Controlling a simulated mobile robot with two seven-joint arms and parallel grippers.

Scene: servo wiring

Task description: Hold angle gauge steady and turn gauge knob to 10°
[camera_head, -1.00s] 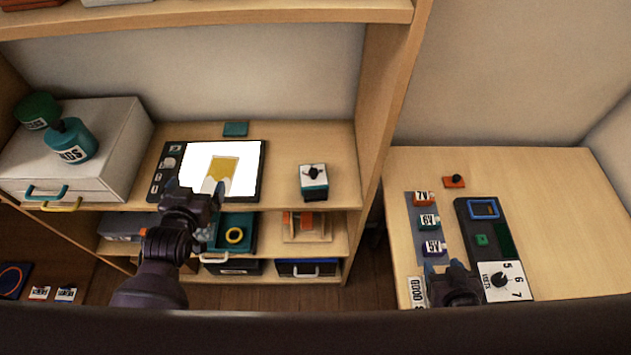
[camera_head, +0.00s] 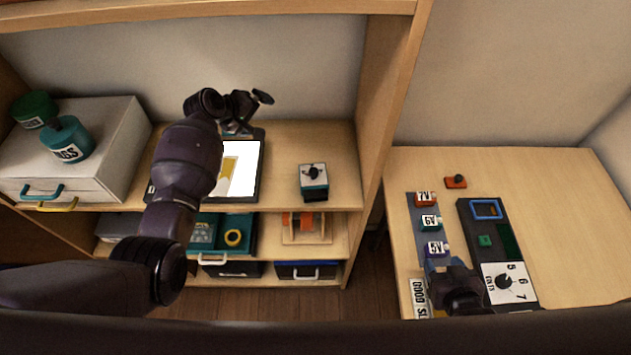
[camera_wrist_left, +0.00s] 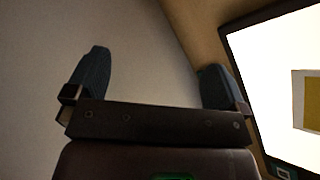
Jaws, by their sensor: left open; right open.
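A small teal box (camera_head: 314,182) with a white top and a black knob stands on the shelf, right of the lit panel; it looks like the angle gauge. Its scale is too small to read. My left gripper (camera_head: 250,112) is open and empty above the back of the shelf, left of the box and apart from it. Its two spread fingers (camera_wrist_left: 155,78) show in the left wrist view against the wall. My right gripper (camera_head: 465,292) is low over the right table, beside the volts dial; it is open, its fingers hard to make out.
The lit panel (camera_head: 244,170) lies partly under my left arm. A white drawer box (camera_head: 105,130) stands at left. An upright board (camera_head: 375,110) separates the shelf from the right table, which holds a dial panel (camera_head: 508,282) and several labelled blocks. Shelf room around the teal box is clear.

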